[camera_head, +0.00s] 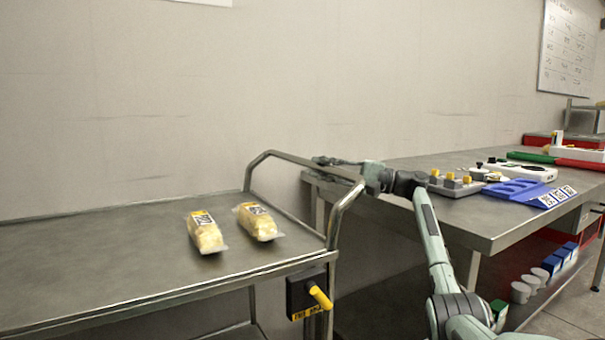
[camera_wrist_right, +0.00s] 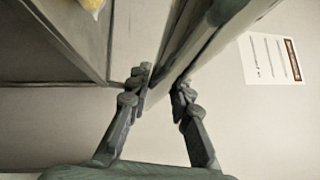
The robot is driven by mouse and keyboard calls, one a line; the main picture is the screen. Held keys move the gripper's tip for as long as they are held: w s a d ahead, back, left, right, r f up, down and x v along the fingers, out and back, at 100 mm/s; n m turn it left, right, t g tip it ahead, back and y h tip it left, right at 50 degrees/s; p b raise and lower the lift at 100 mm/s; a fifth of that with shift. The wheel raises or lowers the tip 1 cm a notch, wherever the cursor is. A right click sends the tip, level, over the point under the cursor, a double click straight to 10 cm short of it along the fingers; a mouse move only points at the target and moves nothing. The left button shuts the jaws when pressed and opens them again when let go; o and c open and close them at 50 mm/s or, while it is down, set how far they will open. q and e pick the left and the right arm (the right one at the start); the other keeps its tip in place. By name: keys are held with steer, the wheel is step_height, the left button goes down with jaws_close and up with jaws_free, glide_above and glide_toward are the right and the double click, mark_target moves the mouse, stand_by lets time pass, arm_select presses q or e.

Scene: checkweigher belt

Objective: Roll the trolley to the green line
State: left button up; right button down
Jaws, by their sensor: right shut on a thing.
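The metal trolley (camera_head: 110,262) fills the left and lower part of the head view, with its bent tube handle (camera_head: 297,159) at its right end. My right gripper (camera_head: 338,168) is shut on the handle's cross bar near the bench. In the right wrist view the gripper's fingers (camera_wrist_right: 162,86) sit on both sides of the handle tube (camera_wrist_right: 190,45). Two clear packs of yellowish food with labels, a left one (camera_head: 206,234) and a right one (camera_head: 257,222), lie on the trolley top. My left gripper is not in view. No green line on the floor shows.
A steel bench (camera_head: 470,217) stands just right of the handle, with a blue tray (camera_head: 519,192) and other items on it. A black box with a yellow lever (camera_head: 319,297) hangs on the trolley's end. The wall (camera_head: 140,100) runs close behind.

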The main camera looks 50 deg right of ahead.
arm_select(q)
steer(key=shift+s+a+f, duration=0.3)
arm_select(e)
steer(key=shift+s+d, duration=0.2)
steer(key=shift+d, duration=0.45)
steer(key=shift+s+d, duration=0.2)
steer(key=shift+d, duration=0.45)
steer(key=c, duration=1.3)
jaws_free()
steer(key=shift+c, duration=0.2)
